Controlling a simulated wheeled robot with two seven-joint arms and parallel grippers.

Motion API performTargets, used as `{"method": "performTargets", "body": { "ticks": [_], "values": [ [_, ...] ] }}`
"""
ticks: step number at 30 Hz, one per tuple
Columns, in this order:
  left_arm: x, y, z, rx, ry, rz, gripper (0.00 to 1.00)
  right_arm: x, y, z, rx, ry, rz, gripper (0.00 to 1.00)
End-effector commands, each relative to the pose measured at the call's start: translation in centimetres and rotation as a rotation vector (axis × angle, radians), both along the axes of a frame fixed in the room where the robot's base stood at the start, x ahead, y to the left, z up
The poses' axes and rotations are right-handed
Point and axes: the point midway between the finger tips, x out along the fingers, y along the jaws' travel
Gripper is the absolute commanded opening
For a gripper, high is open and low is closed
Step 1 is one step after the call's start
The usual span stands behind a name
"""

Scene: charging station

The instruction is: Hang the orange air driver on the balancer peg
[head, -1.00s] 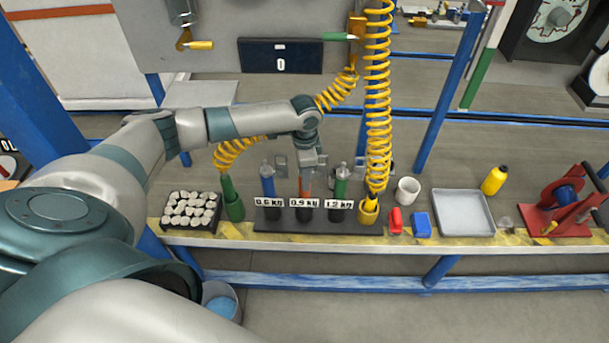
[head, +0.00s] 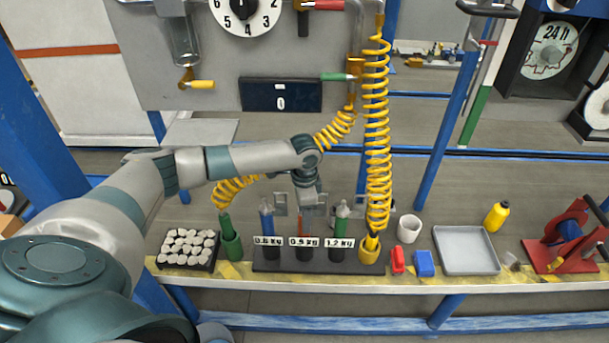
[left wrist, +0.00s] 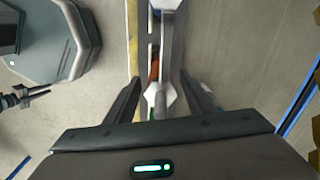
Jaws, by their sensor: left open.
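The orange air driver (head: 300,226) stands in the middle holder of the black rack (head: 316,267), the one labelled 0.9 kg. A blue driver (head: 266,222) is to its left and a green one (head: 341,225) to its right. My left gripper (head: 307,208) is open just above the orange driver and partly hides its top. In the left wrist view the orange body (left wrist: 154,70) shows between the spread fingers, and I cannot tell whether they touch it. My right gripper is out of view. I cannot make out the balancer peg with certainty.
A yellow coiled hose (head: 376,130) hangs close to the right of the rack. A tray of pale pieces (head: 188,248), a white cup (head: 409,228), red and blue blocks and a grey tray (head: 466,268) stand on the bench. The grey panel (head: 225,75) rises behind.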

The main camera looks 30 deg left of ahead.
Motion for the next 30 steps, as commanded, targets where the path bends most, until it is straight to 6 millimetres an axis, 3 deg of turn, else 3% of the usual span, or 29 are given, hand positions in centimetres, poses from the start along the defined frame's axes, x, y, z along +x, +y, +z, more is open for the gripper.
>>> {"method": "performTargets", "body": {
  "ticks": [9, 21, 30],
  "values": [
    [0.2, 0.0, 5.6, -0.002, -0.004, -0.001, 0.49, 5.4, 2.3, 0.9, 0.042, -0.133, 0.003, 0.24],
    [0.2, 0.0, 13.8, -0.001, -0.004, 0.0, 0.49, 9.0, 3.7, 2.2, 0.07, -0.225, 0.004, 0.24],
    [0.1, 0.0, 17.1, -0.001, -0.001, 0.0, 0.49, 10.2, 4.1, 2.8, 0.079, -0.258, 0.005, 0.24]
  ]
}}
